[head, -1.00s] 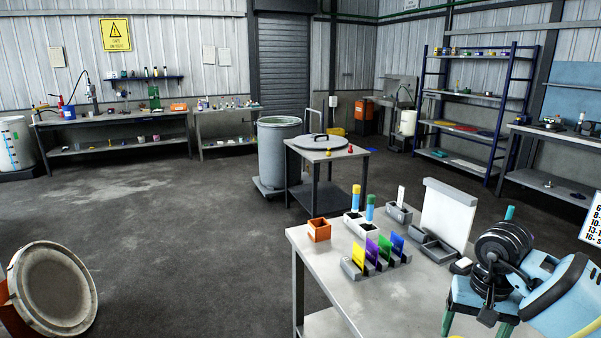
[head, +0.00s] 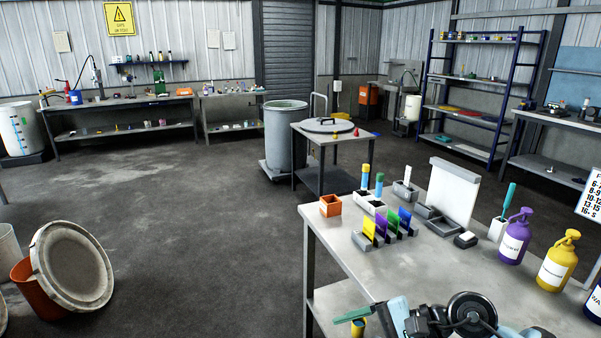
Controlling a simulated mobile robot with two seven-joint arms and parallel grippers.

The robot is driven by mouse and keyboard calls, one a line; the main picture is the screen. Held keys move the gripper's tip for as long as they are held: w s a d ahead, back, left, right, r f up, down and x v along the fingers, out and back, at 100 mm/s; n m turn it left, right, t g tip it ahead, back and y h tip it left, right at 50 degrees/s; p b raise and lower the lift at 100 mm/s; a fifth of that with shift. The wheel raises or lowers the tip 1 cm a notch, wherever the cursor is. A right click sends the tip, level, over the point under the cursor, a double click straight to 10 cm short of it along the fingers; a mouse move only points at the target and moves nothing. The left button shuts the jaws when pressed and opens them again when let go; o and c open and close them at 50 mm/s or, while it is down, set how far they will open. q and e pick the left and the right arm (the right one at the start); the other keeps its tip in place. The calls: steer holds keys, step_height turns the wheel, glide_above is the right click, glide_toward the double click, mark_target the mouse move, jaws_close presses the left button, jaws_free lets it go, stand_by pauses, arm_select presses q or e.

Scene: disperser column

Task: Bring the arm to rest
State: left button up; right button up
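My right arm and gripper (head: 352,315) are low at the bottom of the head view, over the near part of the grey workbench (head: 345,262). A green finger points left from the light blue gripper body. The other finger cannot be made out, so the opening is unclear. I see nothing clearly held. A small yellow piece shows just below the green finger, cut by the frame edge; I cannot tell what it is. My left gripper is not in view.
The bench bears an orange box (head: 331,206), coloured plates in a rack (head: 390,238), a white panel (head: 453,195), a purple bottle (head: 514,240) and a yellow bottle (head: 557,264). An orange bucket (head: 32,290) and round lid (head: 72,266) are at lower left. The middle floor is clear.

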step_height(320, 180, up, 7)
steer(key=a+m+t+y, duration=0.2)
steer(key=m+t+y, duration=0.3)
steer(key=m+t, duration=0.85)
steer(key=s+d+f+m+h, duration=0.3)
steer(key=d+f+m+h, duration=0.55)
steer(key=m, duration=0.95)
steer(key=s+d+f+m+h, duration=0.3)
steer(key=d+f+m+h, duration=0.5)
steer(key=m, duration=0.9)
steer(key=s+f+m+g, duration=0.3)
steer(key=s+m+g, duration=0.15)
steer(key=s, duration=0.45)
steer(key=s+a+f+m+g, duration=0.1)
steer(key=s+f+m+g, duration=0.3)
steer(key=s, duration=0.5)
steer(key=s+f+m+g, duration=0.3)
steer(key=s+g, duration=0.2)
steer(key=s, duration=0.4)
steer(key=w+a+f+t+y, duration=0.1)
steer(key=w+a+f+t, duration=0.2)
steer(key=w+f+t, duration=0.4)
steer(key=shift+f+t+p, duration=0.3)
steer(key=shift+f, duration=0.9)
